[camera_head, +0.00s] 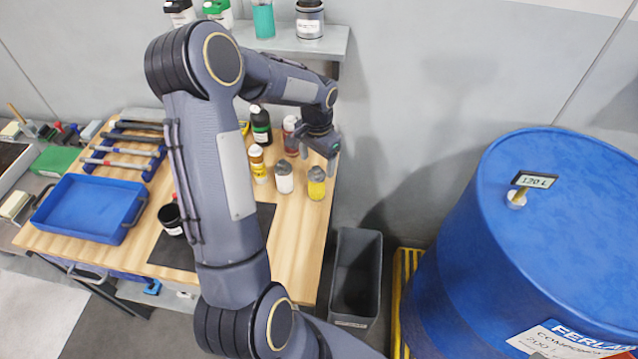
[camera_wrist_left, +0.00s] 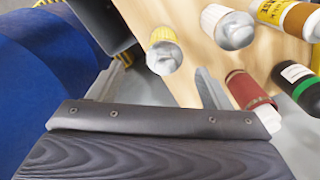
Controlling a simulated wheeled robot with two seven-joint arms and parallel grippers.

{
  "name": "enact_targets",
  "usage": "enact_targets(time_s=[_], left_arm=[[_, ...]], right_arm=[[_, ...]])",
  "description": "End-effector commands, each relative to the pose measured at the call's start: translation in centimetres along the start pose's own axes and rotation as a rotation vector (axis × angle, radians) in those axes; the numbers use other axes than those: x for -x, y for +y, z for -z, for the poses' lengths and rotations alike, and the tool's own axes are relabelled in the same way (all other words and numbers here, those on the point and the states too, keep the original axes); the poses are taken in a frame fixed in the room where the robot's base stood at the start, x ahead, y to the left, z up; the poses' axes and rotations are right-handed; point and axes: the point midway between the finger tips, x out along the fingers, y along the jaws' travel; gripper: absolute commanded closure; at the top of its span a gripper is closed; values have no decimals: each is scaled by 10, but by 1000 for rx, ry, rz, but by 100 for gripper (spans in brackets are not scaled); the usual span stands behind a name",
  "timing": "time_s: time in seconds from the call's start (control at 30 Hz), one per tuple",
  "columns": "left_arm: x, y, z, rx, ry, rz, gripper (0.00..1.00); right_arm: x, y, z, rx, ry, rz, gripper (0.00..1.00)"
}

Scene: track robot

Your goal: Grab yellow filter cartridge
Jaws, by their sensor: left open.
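The yellow filter cartridge (camera_head: 316,184), with a grey cap, stands upright near the right edge of the wooden workbench (camera_head: 288,235). A similar white cartridge (camera_head: 284,178) stands just left of it. My left gripper (camera_head: 318,156) is above and slightly behind the yellow cartridge, open and empty. In the left wrist view the yellow cartridge (camera_wrist_left: 164,54) shows its metallic cap just ahead of my open fingers (camera_wrist_left: 163,72), between their lines. The white cartridge (camera_wrist_left: 226,27) is to its right there. My right gripper is not in view.
A red bottle (camera_head: 291,136), a black bottle (camera_head: 261,125) and a yellow-white bottle (camera_head: 257,163) stand close by. A shelf (camera_head: 325,42) is above. A grey bin (camera_head: 356,275) and large blue drum (camera_head: 540,230) stand right of the bench. A blue tray (camera_head: 88,208) is left.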

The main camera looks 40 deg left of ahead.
Motion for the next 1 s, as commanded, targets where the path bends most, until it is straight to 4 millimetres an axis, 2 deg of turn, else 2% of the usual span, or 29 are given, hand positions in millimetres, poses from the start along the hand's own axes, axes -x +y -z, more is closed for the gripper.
enact_targets(time_s=[0.37, 0.63, 1.0], left_arm=[[-51, -7, 4, -1, 1, -1, 28], [-52, -7, 4, -1, 1, 0, 28], [-51, -7, 4, -1, 1, 0, 77]], right_arm=[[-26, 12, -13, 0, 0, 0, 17], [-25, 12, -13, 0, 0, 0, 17], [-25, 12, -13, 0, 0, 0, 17]])
